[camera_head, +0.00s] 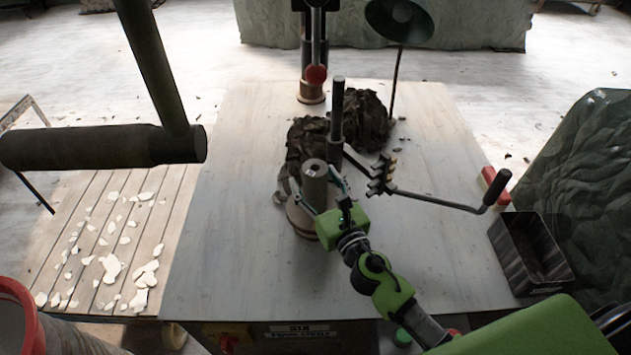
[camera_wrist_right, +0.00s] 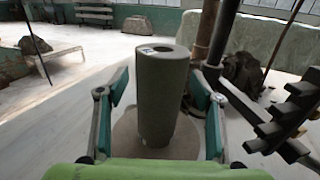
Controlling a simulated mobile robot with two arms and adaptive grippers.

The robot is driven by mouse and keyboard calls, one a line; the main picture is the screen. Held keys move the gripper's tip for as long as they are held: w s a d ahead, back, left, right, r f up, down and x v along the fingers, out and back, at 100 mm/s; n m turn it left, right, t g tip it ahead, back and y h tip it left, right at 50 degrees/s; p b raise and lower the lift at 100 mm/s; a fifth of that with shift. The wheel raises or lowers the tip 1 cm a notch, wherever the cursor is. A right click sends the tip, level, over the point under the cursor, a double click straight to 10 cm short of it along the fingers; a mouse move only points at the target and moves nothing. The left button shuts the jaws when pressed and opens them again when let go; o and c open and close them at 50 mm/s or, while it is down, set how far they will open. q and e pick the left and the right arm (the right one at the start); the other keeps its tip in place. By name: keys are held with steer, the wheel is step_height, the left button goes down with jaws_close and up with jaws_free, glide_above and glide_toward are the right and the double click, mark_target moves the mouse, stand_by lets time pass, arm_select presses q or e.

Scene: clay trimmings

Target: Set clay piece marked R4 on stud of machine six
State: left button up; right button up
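A grey clay cylinder (camera_head: 315,190) with a hole in its top and a small pale label, too small to read, stands upright on a round base (camera_head: 301,224) on the table. It also shows in the right wrist view (camera_wrist_right: 163,100). My right gripper (camera_head: 317,184) is open, one finger on each side of the cylinder. In the right wrist view (camera_wrist_right: 160,76) gaps show between the fingers and the cylinder. Any stud under the cylinder is hidden. No machine number is readable. My left gripper is not in view.
A dark upright post (camera_head: 337,112) stands just behind the cylinder. A dark lever arm (camera_head: 440,201) reaches right beside my gripper. Dark clay trimmings (camera_head: 362,120) are heaped behind. A dark open bin (camera_head: 528,252) stands at right. The table's left front is clear.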

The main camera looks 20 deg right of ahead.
steer(key=shift+f, duration=0.2)
steer(key=shift+s, duration=0.5)
steer(key=s+d, duration=0.1)
steer(key=s, duration=1)
steer(key=shift+d+r, duration=0.15)
steer(key=shift+d, duration=0.05)
